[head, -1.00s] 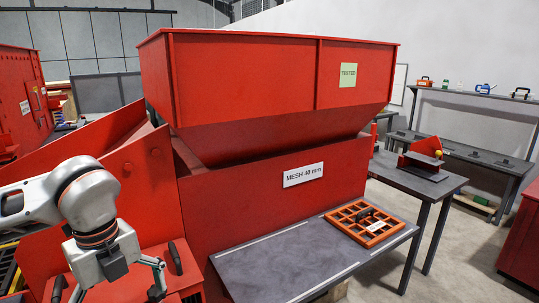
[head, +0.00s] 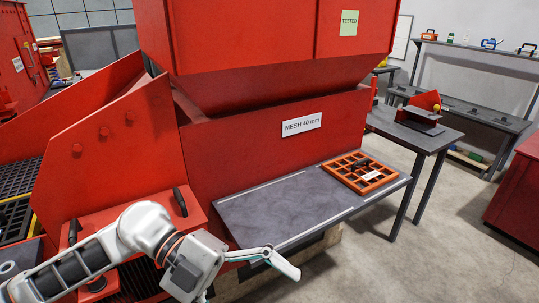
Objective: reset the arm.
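My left arm enters from the lower left in the head view, white and grey with dark joints. My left gripper (head: 248,288) is near the bottom edge, in front of the red machine and the near side of the grey shelf. One finger reaches out to the right and the other is partly cut off by the bottom edge. The fingers are spread apart and nothing shows between them. My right arm and gripper are not in view.
A red hopper (head: 270,40) labelled "TESTED" stands ahead. An orange grid tray (head: 342,182) with a dark handle lies on the grey shelf (head: 270,207). A dark table (head: 400,130) carries a red bracket.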

